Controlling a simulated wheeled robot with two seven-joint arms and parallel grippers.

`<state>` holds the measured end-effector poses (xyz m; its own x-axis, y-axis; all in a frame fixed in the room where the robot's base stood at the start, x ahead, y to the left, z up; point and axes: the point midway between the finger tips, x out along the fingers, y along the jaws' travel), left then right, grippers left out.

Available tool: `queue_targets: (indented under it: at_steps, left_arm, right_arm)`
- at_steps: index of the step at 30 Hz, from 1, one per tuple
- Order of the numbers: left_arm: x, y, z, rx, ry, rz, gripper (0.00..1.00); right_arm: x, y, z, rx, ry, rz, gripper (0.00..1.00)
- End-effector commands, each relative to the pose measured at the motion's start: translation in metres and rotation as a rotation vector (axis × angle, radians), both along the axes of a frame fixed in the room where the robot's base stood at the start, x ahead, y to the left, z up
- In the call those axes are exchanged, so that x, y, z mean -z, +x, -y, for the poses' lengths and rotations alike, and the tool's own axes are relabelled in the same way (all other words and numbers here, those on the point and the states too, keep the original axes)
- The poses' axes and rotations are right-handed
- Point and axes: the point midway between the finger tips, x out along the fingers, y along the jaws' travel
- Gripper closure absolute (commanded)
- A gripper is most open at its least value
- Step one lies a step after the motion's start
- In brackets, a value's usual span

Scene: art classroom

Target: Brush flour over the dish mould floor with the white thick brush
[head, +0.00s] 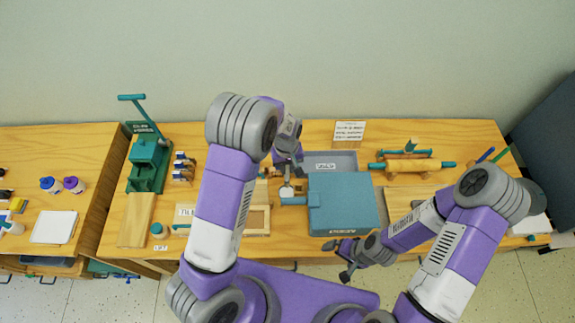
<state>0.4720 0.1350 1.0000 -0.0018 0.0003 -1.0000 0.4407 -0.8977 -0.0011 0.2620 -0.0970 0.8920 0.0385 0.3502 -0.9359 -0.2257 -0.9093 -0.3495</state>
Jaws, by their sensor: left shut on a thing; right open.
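My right gripper (346,261) is open and empty in front of the table's front edge. I cannot make out any flour.
The large blue box (345,203) stands mid-table, with a grey tray (343,162) behind it. A rolling pin (411,165) and wooden board (400,197) are to the right. A green press (146,165) and plank (137,220) are at the left.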

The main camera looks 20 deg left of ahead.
Motion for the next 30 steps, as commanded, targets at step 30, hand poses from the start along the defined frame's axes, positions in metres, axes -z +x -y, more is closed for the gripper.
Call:
queue_targets:
  at_steps: [30]
  left_arm:
    - [0.055, 0.0, 0.0, 0.0, 0.0, 0.0, 1.0]
  right_arm:
    - [0.039, 0.0, 0.0, 0.0, 0.0, 0.001, 0.0]
